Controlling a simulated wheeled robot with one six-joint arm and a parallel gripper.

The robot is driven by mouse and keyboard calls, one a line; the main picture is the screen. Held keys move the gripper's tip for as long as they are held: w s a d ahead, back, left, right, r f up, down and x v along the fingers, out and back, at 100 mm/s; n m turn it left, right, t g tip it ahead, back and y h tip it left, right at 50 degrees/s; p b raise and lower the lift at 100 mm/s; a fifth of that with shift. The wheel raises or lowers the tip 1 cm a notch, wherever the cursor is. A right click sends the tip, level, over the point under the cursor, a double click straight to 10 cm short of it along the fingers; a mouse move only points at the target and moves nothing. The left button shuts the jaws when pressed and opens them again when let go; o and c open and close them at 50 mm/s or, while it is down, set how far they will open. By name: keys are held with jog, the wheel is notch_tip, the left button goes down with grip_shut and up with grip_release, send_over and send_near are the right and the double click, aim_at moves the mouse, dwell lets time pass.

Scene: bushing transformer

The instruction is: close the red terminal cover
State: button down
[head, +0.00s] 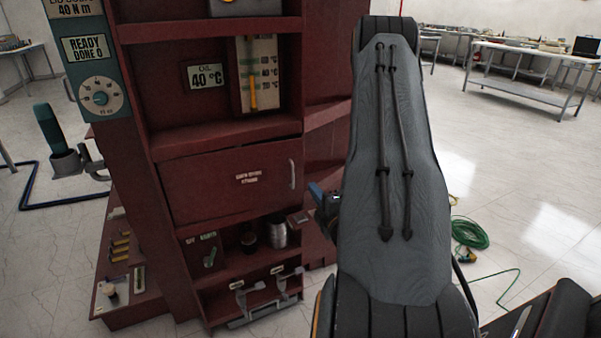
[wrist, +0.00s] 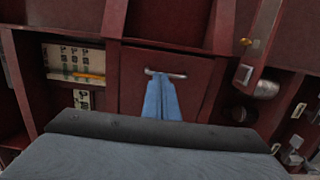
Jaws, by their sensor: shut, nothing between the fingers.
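The red terminal cover (head: 225,188) is a flat panel in the middle of the dark red cabinet, with a small white label and an upright metal handle (head: 292,174) at its right side. It looks flush or nearly flush with the cabinet; I cannot tell if a small gap is left. In the wrist view the cover (wrist: 135,95) is seen turned, with its handle (wrist: 174,76) near the fingertips. My blue gripper (wrist: 160,80) is shut and empty, its tips close to the handle; contact is unclear. In the head view my arm hides most of the gripper (head: 314,190).
Above the cover is a bay with an oil temperature display (head: 206,76) and gauge. Below it is an open shelf with a metal cylinder (head: 276,233) and a dark one. A green hose (head: 470,233) lies on the floor at right.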

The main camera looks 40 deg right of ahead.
aim_at(297, 166)
jog(key=p+x, duration=0.2)
jog(key=x, duration=1)
jog(key=shift+w, duration=0.1)
